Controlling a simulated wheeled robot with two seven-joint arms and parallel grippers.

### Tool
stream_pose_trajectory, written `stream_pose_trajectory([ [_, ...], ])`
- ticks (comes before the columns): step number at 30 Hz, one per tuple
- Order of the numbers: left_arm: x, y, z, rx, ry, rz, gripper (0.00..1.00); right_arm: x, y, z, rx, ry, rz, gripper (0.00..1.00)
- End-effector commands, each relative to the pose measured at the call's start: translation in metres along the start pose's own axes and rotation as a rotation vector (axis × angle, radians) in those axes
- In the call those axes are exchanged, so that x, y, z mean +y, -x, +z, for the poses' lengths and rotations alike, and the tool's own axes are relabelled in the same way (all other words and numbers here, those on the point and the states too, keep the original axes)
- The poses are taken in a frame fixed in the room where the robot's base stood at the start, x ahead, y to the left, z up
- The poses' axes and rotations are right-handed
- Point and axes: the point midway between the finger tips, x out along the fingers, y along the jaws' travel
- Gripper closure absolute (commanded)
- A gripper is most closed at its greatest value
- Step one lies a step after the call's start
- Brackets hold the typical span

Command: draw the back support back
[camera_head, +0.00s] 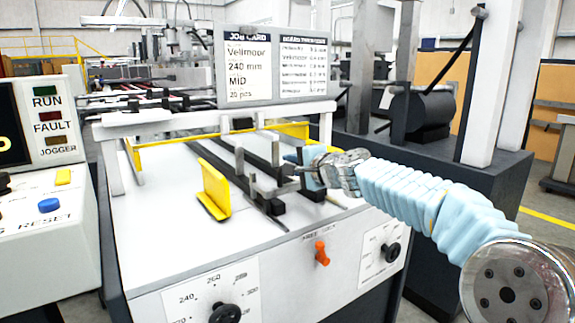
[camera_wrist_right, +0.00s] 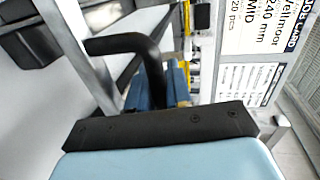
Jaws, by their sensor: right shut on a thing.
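My right gripper (camera_head: 304,164) reaches in from the right over the white machine top, at the right-hand dark rail. It is shut on a part there, which I take to be the back support; the fingers hide much of it in the head view. In the right wrist view, a bent black bar (camera_wrist_right: 152,62) runs to the blue finger pads (camera_wrist_right: 170,88), beside grey metal uprights. My left gripper is not in view.
A yellow upright plate (camera_head: 214,188) stands left of the rails, and a yellow bar (camera_head: 180,137) crosses behind. The job card (camera_head: 248,68) stands at the back.

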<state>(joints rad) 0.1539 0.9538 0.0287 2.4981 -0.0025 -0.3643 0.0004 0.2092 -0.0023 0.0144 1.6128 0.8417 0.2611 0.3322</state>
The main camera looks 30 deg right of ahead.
Motion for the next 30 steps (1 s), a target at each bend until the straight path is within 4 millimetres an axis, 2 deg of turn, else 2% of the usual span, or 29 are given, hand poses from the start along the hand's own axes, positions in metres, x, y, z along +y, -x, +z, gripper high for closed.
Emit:
stream_pose_trajectory([
  [1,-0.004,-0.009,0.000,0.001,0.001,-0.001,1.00,0.006,0.013,-0.001,0.004,0.001,-0.004,1.00],
  [3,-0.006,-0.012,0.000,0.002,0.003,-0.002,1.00,0.009,0.031,-0.001,0.004,0.001,-0.005,1.00],
  [6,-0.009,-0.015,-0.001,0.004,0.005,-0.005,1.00,0.012,0.051,-0.001,0.004,0.001,-0.004,1.00],
  [9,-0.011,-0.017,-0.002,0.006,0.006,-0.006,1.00,0.014,0.064,-0.001,0.003,-0.001,-0.003,1.00],
  [20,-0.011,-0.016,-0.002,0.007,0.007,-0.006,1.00,0.016,0.069,0.000,0.000,-0.001,0.003,1.00],
  [21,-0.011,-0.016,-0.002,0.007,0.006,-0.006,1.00,0.016,0.068,0.000,0.000,-0.001,0.003,0.74],
  [24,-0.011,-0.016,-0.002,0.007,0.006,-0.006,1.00,0.016,0.068,0.000,0.001,-0.001,0.002,0.60],
  [30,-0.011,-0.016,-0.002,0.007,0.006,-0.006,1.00,0.015,0.068,0.000,0.001,-0.001,0.000,0.60],
])
